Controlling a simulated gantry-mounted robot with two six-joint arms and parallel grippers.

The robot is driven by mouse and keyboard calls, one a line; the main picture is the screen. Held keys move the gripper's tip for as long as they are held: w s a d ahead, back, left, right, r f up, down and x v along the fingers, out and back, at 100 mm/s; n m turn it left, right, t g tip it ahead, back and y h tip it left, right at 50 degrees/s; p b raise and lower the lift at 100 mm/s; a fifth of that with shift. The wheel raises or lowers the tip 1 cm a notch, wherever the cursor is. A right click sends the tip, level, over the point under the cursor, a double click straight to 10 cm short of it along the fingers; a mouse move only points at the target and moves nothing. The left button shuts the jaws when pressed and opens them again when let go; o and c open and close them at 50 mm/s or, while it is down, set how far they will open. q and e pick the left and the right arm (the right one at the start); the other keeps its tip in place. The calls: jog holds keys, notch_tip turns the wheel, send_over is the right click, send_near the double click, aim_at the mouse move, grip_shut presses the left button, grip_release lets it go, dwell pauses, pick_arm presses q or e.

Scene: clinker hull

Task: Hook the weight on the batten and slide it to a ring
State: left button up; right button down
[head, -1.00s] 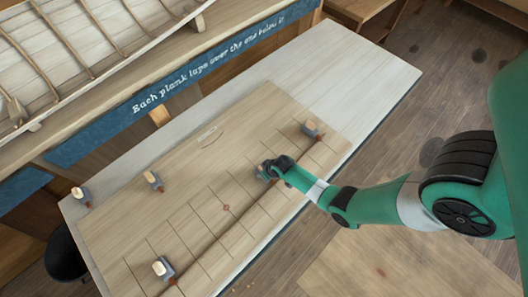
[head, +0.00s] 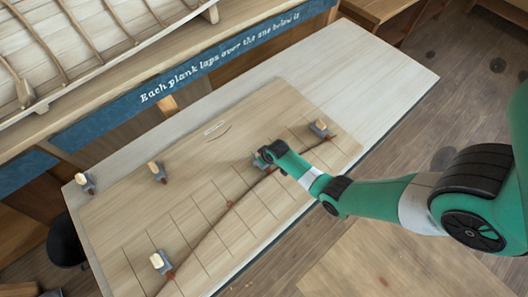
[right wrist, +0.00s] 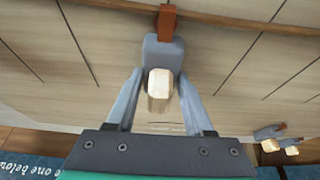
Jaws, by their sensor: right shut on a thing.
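My right gripper (head: 262,158) is shut on the knob of a grey weight (right wrist: 163,52), low over the board. In the right wrist view its pale wooden knob (right wrist: 160,84) sits between the fingers, and its brown hook (right wrist: 166,20) reaches the batten (right wrist: 225,22). Whether the hook grips the batten cannot be told. In the head view the thin dark batten (head: 206,235) curves across the lined board. A small red ring (head: 229,204) shows at the batten's middle. Other weights stand at the batten's near-left part (head: 161,262) and right end (head: 319,129). My left gripper is not in view.
Two spare weights stand left of the lines, one at the board's middle left (head: 157,173) and one at the table's left corner (head: 85,184). The right end of the table (head: 370,75) is bare. A planked hull (head: 75,40) stands behind a blue lettered strip (head: 220,60).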

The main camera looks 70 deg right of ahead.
jog(key=shift+w+d+r, duration=0.1)
jog(key=shift+w+d, duration=0.3)
jog(key=shift+w, duration=0.25)
jog(key=shift+b, duration=0.3)
dwell(0.4)
jog(key=shift+c, duration=2)
grip_release()
jog(key=shift+o, duration=1)
jog(key=shift+f, duration=0.2)
jog(key=shift+s, duration=0.1)
